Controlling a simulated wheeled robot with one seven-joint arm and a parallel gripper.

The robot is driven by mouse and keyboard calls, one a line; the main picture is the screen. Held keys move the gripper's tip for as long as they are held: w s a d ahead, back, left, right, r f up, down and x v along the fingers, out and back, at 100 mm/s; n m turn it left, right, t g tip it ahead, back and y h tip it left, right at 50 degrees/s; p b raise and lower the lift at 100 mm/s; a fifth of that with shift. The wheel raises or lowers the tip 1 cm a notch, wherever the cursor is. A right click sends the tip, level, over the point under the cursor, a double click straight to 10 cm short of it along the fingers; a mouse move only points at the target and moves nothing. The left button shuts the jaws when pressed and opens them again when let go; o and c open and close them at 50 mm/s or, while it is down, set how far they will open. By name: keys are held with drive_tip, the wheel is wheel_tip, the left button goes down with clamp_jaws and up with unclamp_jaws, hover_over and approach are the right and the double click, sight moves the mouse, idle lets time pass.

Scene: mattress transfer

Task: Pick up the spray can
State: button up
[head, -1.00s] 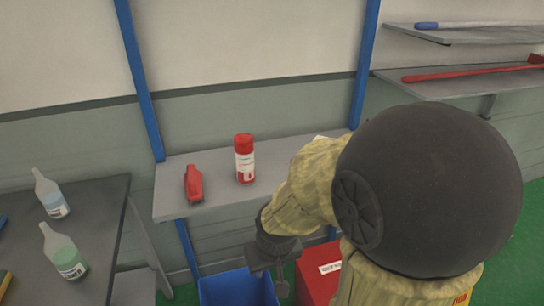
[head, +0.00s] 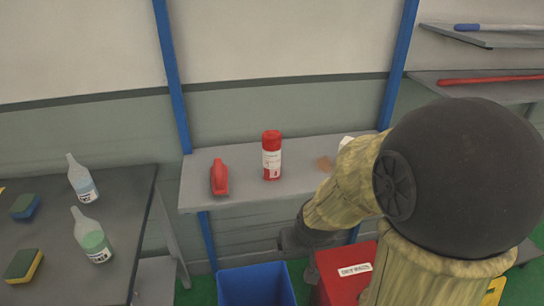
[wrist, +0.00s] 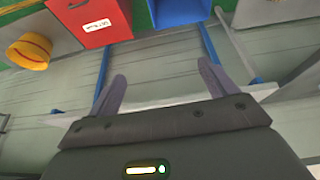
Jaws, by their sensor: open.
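The spray can (head: 272,160), red with a white label, stands upright on a grey wall shelf (head: 240,197) in the head view. My gripper (head: 292,240) hangs below and in front of the shelf, to the lower right of the can and apart from it. Part of it is hidden by my arm. In the wrist view my two gripper fingers (wrist: 162,88) are spread apart with nothing between them. The can does not show in the wrist view.
A red bottle (head: 220,178) stands left of the can; a small brown item (head: 325,164) lies to its right. A blue bin (head: 256,284) and red box (head: 345,272) are below. A dark table (head: 130,200) at left holds bottles and sponges.

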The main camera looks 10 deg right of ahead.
drive_tip(key=w+d+r+t, duration=0.2)
drive_tip(key=w+t, duration=0.5)
drive_tip(key=w, duration=0.6)
drive_tip(key=n+t+y, duration=0.2)
drive_tip(key=t+y, duration=0.1)
drive_tip(key=t, duration=0.3)
approach(274, 146)
drive_tip(key=shift+s+d+f+p, duration=0.15)
drive_tip(key=shift+s+p, duration=0.25)
drive_tip(key=shift+s, duration=0.75)
drive_tip(key=shift+w, duration=0.1)
drive_tip(key=w+p, duration=0.1)
drive_tip(key=w, duration=0.2)
drive_tip(key=w+a+p, duration=0.1)
drive_tip(key=w, duration=0.3)
drive_tip(key=w+p, duration=0.2)
drive_tip(key=w, duration=0.2)
drive_tip(key=shift+a, duration=0.35)
drive_tip(key=shift+w, duration=0.45)
drive_tip(key=shift+w, duration=0.1)
